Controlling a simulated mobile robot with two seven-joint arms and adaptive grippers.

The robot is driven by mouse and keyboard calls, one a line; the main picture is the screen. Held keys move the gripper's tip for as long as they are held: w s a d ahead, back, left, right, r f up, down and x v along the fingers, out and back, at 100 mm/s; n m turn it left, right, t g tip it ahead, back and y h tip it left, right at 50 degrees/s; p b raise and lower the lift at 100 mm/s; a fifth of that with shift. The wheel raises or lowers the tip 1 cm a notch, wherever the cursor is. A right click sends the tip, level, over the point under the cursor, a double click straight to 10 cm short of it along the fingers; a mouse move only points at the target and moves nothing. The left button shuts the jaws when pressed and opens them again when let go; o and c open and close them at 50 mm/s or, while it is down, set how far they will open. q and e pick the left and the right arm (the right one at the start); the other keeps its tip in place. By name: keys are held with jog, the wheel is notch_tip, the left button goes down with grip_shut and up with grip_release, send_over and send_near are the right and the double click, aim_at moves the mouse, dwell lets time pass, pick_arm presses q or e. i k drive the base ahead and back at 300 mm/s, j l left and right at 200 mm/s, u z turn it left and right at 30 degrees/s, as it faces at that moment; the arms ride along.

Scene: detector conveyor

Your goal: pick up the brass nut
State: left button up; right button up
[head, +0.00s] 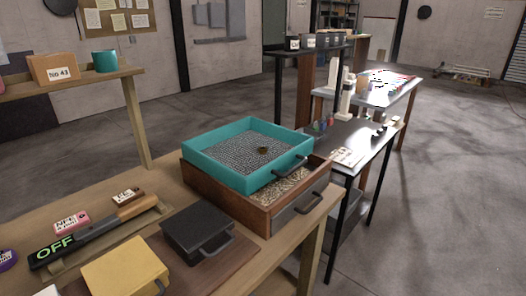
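A small round brass-coloured piece, likely the brass nut (263,150), lies on the grey, grainy bed inside a teal tray (212,157). It sits right of the tray's middle, towards the dark handle on the tray's front right wall. It is too small to make out its shape. The teal tray rests on top of a brown wooden box (229,204) that holds pale grainy material. Neither of my grippers shows in the head view.
On the wooden bench (100,205) stand a black box (196,232), a yellow box (125,268) and a dark bar (95,238) marked OFF. A raised shelf at the left holds a teal cup (105,61). A grey table (355,135) stands behind right. Open floor lies at the right.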

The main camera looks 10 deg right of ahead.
aim_at(262, 150)
jog(key=i+l+u, duration=0.25)
jog(key=l, duration=1.1)
jog(key=l+u, duration=0.3)
jog(key=l, duration=1)
